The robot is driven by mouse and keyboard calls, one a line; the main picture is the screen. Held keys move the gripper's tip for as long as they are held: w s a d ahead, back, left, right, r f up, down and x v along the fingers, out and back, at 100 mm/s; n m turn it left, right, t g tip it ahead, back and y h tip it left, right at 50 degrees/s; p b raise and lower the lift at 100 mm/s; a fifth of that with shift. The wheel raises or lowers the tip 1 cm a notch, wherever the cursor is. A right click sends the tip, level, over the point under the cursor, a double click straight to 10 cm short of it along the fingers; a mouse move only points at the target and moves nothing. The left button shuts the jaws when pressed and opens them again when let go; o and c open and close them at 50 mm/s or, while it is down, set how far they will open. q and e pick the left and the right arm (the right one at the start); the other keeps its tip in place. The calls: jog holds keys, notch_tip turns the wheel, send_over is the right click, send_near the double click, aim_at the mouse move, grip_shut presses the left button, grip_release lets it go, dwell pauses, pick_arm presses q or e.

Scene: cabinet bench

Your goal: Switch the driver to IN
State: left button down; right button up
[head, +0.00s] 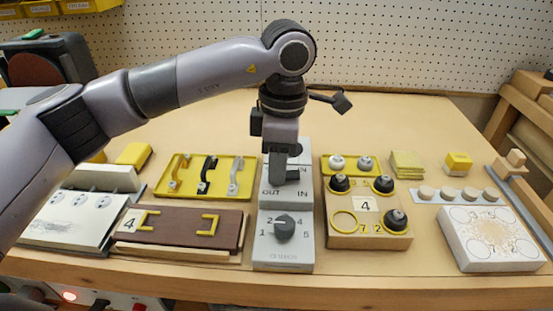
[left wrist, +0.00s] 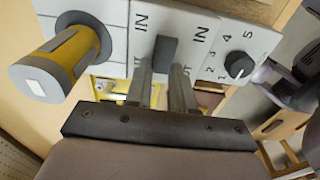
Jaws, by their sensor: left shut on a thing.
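My left gripper (left wrist: 163,88) is shut on this knob, one finger on each side. In the head view the left gripper (head: 284,172) points down over the panel and hides part of the switch. I cannot tell for certain which side the switch is set to. My right gripper is not in view.
A numbered dial (head: 284,227) sits in front of the switch. A yellow and grey cylinder (left wrist: 62,60) stands out beside it in the wrist view. A brown board (head: 180,228) and yellow tray (head: 222,165) lie left; a wooden knob box (head: 368,240) stands close right.

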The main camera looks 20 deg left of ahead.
aim_at(300, 180)
pick_arm(q)
jog(key=shift+d+r+y+p, duration=0.4)
jog(key=shift+y+p, duration=0.4)
jog(key=shift+y, duration=0.1)
jog(key=shift+w+d+f+g+y+p, duration=0.15)
jog(key=shift+y+p, duration=0.1)
jog(key=shift+y, duration=0.25)
jog(key=shift+s+d+g+y+p, duration=0.15)
jog(key=shift+y+p, duration=0.1)
jog(key=shift+y, duration=0.25)
jog(key=shift+w+a, duration=0.1)
jog(key=shift+a, duration=0.05)
jog(key=c, duration=1)
grip_release()
jog(key=shift+o, duration=0.2)
jog(key=p+v, duration=0.1)
jog(key=v, duration=0.5)
jog(key=shift+r, duration=0.3)
jog(key=shift+d+r, duration=0.2)
jog(key=shift+d, duration=0.05)
